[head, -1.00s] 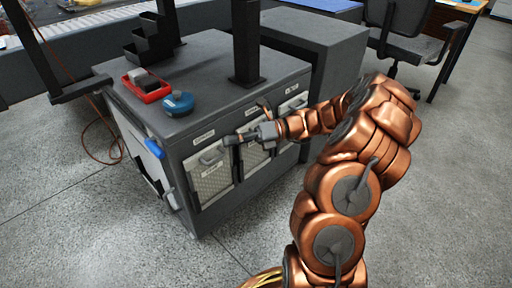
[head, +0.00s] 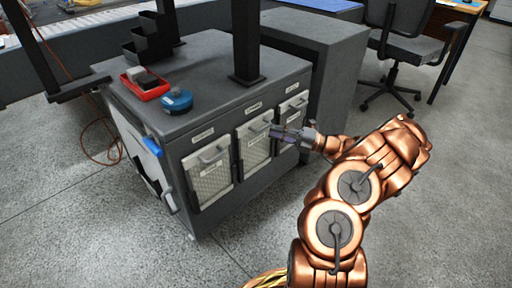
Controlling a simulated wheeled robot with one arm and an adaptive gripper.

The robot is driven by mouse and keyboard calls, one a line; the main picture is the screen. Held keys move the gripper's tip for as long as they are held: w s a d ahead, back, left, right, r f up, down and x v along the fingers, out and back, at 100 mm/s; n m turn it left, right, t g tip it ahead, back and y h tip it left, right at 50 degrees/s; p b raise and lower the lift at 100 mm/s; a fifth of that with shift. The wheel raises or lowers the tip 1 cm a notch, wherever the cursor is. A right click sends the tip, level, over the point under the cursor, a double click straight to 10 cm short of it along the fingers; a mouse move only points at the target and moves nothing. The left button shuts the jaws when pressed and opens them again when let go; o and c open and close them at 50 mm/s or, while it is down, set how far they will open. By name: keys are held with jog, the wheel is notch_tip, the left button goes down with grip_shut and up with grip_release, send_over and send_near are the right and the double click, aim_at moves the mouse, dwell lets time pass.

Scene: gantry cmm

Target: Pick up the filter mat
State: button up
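Three pale mesh panels with grey handles, which look like filter mats, sit in the front face of a dark grey cabinet (head: 190,140). They are the left panel (head: 211,185), the middle panel (head: 254,155) and the right panel (head: 287,112). A small white label is above each. My gripper (head: 274,131) is in front of the cabinet, pointing left, by the gap between the middle and right panels. It covers part of the right panel's lower area. Its fingers are dark and small, so whether they are open or touch anything cannot be told.
On the cabinet top are a red tray (head: 150,92) with grey pieces, a blue round object (head: 177,101) and a black post (head: 246,45). A blue handle (head: 153,147) is at the cabinet's left corner. An office chair (head: 405,45) stands behind. The floor at right is clear.

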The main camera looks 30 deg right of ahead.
aim_at(263, 128)
jog(key=b+x, duration=0.3)
jog(key=x, duration=0.1)
jog(key=shift+w+a+f, duration=0.15)
jog(key=shift+w, duration=0.05)
jog(key=shift+w+a, duration=0.2)
jog(key=shift+w, duration=0.05)
jog(key=shift+c, duration=0.5)
grip_shut()
